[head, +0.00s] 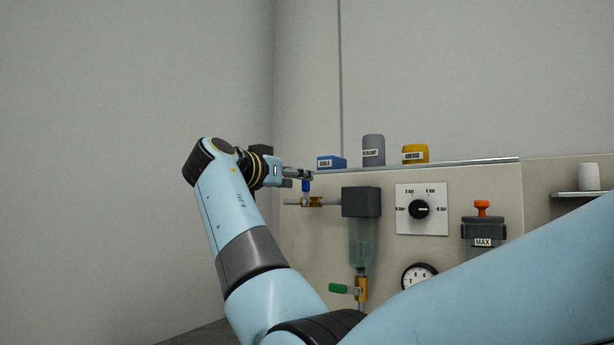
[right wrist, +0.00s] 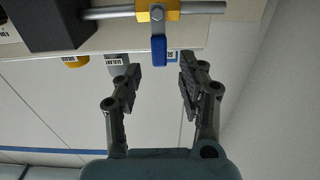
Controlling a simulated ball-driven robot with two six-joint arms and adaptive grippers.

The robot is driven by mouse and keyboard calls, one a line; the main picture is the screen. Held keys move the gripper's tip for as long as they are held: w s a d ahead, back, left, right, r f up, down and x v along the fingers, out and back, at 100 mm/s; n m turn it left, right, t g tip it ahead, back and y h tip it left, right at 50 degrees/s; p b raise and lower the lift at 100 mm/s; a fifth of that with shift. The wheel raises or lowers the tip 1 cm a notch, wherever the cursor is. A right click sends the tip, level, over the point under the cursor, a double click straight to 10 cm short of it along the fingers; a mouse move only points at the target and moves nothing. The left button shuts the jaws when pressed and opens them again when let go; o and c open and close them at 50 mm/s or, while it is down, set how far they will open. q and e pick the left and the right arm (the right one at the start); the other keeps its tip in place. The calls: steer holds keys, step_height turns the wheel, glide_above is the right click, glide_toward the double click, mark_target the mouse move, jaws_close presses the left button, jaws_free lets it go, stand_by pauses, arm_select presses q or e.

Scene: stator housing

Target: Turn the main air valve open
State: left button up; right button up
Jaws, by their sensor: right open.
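The main air valve is a brass body (head: 313,202) on a horizontal pipe at the panel's left, with a blue lever (head: 306,186) standing upright, across the pipe. My right gripper (head: 301,173) is at the top of the lever. In the right wrist view, which is upside down, the brass body (right wrist: 157,10) is at the top and the blue lever (right wrist: 158,50) points down. The lever's end lies between the two open fingertips (right wrist: 160,68), with a visible gap on each side. I cannot tell whether a finger touches it in depth. My left gripper is not in view.
A blue box (head: 331,162), a grey sealant can (head: 374,150) and a yellow grease can (head: 415,154) stand on the ledge close to my gripper. Below are a dark filter block (head: 361,202), a green-handled valve (head: 345,289), a dial (head: 419,209) and a gauge (head: 419,276).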

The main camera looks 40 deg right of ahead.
steer(key=x, duration=0.4)
steer(key=shift+w+d, duration=0.1)
steer(key=shift+d, duration=0.15)
steer(key=shift+c, duration=0.6)
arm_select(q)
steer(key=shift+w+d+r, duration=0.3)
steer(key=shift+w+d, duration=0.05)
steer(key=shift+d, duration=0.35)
arm_select(e)
jaws_close()
